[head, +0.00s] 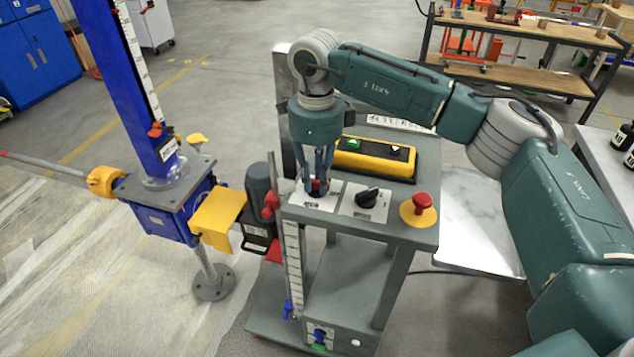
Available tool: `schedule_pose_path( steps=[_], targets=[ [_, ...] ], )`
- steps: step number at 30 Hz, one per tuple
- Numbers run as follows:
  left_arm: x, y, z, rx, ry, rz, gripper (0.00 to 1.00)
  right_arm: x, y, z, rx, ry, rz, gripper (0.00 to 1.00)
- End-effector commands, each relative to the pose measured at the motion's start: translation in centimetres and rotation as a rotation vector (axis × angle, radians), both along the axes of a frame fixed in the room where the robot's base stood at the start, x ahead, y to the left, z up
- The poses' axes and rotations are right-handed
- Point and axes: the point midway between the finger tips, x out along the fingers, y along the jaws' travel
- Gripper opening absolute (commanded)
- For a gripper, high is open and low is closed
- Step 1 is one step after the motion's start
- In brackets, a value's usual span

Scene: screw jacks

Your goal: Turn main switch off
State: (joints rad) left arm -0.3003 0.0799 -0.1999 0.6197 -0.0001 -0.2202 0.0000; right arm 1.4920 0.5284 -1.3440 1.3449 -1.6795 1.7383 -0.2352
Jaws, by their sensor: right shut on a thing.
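The grey control stand (391,232) is in the middle of the head view. My right gripper (318,188) points down at the left of its top panel, shut on a small red and dark knob (318,184), which looks like the main switch. The fingers hide most of the knob, and its turned position cannot be read. A black rotary selector (367,197) sits to its right on a white plate. A red mushroom button (421,202) on a yellow disc is further right. My left gripper is not in view.
A yellow and black button box (374,160) lies behind the panel. The blue screw jack (150,90) with yellow guard (218,212) stands at left. A wooden-topped shelf (518,66) stands behind. Bottles (622,137) are at the right edge.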

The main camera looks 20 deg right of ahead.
Motion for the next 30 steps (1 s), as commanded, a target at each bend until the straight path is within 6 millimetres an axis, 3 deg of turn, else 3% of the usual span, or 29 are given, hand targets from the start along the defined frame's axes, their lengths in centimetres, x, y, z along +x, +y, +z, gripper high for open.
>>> schedule_pose_path(
  steps=[21, 22, 24, 30],
  targets=[
    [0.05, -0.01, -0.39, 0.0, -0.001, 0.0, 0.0, 0.26, 0.06, 0.36, 0.003, -0.009, -0.076, 0.0],
    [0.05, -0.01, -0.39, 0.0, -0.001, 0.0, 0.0, 0.26, 0.05, 0.36, 0.003, -0.009, -0.076, 0.22],
    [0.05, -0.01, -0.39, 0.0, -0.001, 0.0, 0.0, 0.25, 0.05, 0.35, 0.003, -0.009, -0.076, 0.36],
    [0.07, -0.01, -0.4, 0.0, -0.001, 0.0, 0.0, 0.15, 0.02, 0.19, 0.002, -0.005, -0.075, 0.38]
  ],
)
